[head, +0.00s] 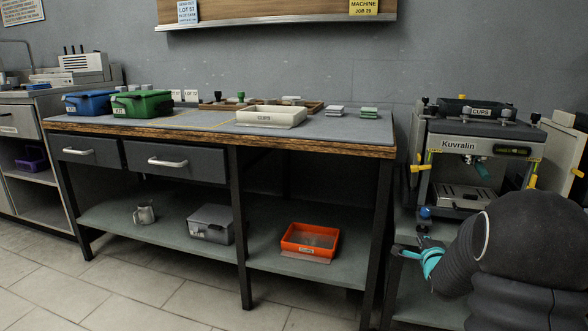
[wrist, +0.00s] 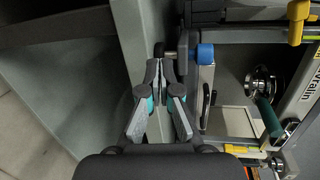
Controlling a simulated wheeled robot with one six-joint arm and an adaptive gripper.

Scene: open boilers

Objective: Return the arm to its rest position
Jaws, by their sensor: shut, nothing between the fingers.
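My arm reaches forward at the lower right of the head view, and my gripper (head: 408,252) is beside the front of the Kuvralin machine (head: 466,143). In the wrist view my gripper (wrist: 163,62) has its fingers together with nothing between them. The tips are close to a dark round knob and a blue cap (wrist: 205,53). I cannot tell whether they touch. The blue cap (head: 424,213) also shows in the head view, just above the gripper. My own arm hides part of the machine's stand.
A workbench (head: 330,146) stands left of the machine, with blue (head: 90,102), green (head: 142,103) and cream (head: 271,116) bins on top. An orange bin (head: 310,240) and a grey box (head: 210,223) sit on its lower shelf. The tiled floor in front is clear.

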